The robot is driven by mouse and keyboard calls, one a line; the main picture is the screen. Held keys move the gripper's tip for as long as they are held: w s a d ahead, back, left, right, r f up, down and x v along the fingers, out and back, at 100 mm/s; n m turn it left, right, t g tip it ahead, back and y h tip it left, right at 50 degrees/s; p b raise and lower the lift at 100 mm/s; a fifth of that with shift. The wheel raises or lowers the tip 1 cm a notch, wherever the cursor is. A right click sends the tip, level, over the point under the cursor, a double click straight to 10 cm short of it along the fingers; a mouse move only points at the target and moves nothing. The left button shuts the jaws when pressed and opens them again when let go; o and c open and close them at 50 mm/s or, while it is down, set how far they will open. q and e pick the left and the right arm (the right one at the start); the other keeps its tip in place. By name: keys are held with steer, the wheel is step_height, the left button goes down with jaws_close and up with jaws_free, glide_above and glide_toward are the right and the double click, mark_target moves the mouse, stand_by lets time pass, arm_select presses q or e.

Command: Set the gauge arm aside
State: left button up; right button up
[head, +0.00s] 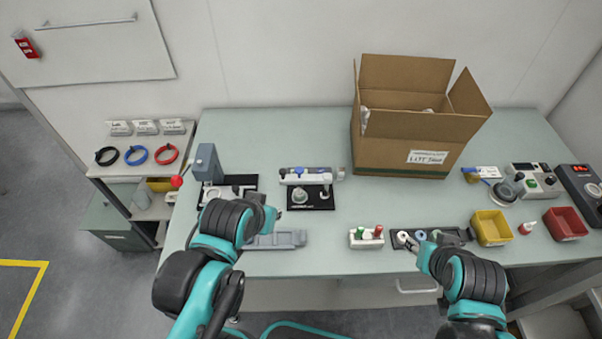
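A small fixture with a black base (318,204) stands near the middle left of the table. A pale bar (308,179), which looks like the gauge arm, lies across the back of it, with a blue knob at its left part. A round metallic part sits on the base below the bar. My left gripper (275,213) is just left of the fixture, apart from the bar; its fingers are too small to read. My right gripper (413,246) is low at the black tray (448,233) with ring-shaped parts, and its fingers are also unclear.
An open cardboard box (408,153) stands behind. A grey press with a red-knobbed lever (207,163) is at left. A grey holder (288,238), a white rack (366,239), a yellow bin (491,228) and a red bin (565,224) line the front. The table's back left is clear.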

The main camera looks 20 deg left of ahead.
arm_select(q)
steer(key=shift+o, duration=0.8)
steer(key=w+r+n+g+p, duration=0.2)
steer(key=w+r+n+p, duration=0.4)
steer(key=shift+w+a+r+g+p, duration=0.2)
steer(key=shift+a+r+g+p, duration=0.05)
steer(key=shift+r+g+p, duration=0.05)
steer(key=n+g+p, duration=0.4)
steer(key=n+p, duration=0.4)
steer(key=n, duration=0.2)
glide_above(283, 170)
steer(key=shift+f, duration=0.55)
step_height(283, 170, down, 8)
steer(key=shift+r+b, duration=0.25)
steer(key=shift+b, duration=0.2)
jaws_close()
